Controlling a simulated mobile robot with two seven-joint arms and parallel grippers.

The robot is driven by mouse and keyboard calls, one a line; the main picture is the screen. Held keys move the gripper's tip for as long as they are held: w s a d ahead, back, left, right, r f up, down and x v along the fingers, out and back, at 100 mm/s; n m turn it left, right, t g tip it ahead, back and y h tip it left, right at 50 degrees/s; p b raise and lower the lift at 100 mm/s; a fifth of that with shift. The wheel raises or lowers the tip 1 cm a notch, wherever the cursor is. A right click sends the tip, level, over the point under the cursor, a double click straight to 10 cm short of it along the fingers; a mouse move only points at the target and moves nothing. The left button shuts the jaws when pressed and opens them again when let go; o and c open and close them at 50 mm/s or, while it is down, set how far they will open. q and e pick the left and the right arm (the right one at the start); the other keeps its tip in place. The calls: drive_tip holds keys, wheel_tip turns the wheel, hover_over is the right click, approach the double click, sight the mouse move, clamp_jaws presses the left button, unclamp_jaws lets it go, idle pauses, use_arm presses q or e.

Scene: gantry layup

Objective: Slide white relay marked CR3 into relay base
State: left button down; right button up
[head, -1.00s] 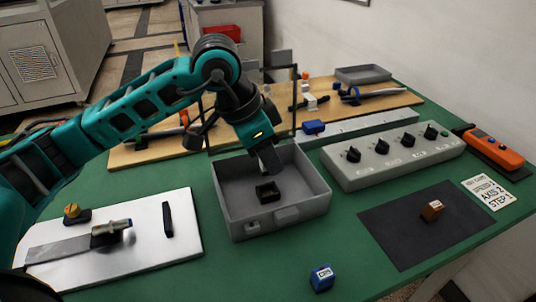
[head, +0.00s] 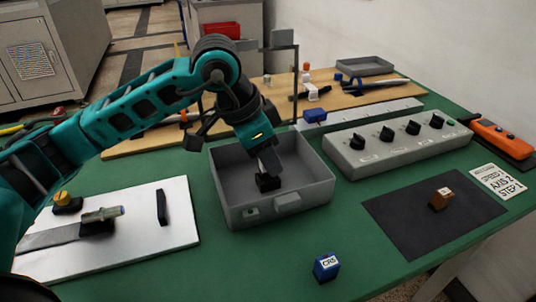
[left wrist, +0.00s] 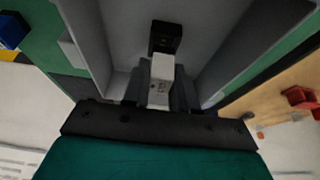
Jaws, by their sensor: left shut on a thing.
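My left gripper (head: 270,168) points down inside the grey tray (head: 227,196), right over the black relay base (head: 267,184). In the left wrist view my left gripper (left wrist: 160,97) is shut on the white relay (left wrist: 162,70). The relay's far end meets or overlaps the black base (left wrist: 166,36) in that view. I cannot tell how deep it sits, and its marking is too small to read. In the head view the fingers largely hide the relay. My right gripper is in neither view.
A blue relay (head: 326,267) stands in front of the tray. A brown relay (head: 441,199) sits on a dark mat (head: 400,232). A grey box with black knobs (head: 375,158) is right of the tray, and a white plate (head: 165,240) is left. The tray walls surround the gripper closely.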

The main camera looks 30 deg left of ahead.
use_arm(q)
drive_tip(key=shift+b, duration=0.35)
drive_tip(key=shift+b, duration=0.6)
idle(1.1)
drive_tip(key=shift+f+b, duration=0.95)
drive_tip(key=c, duration=0.8)
unclamp_jaws()
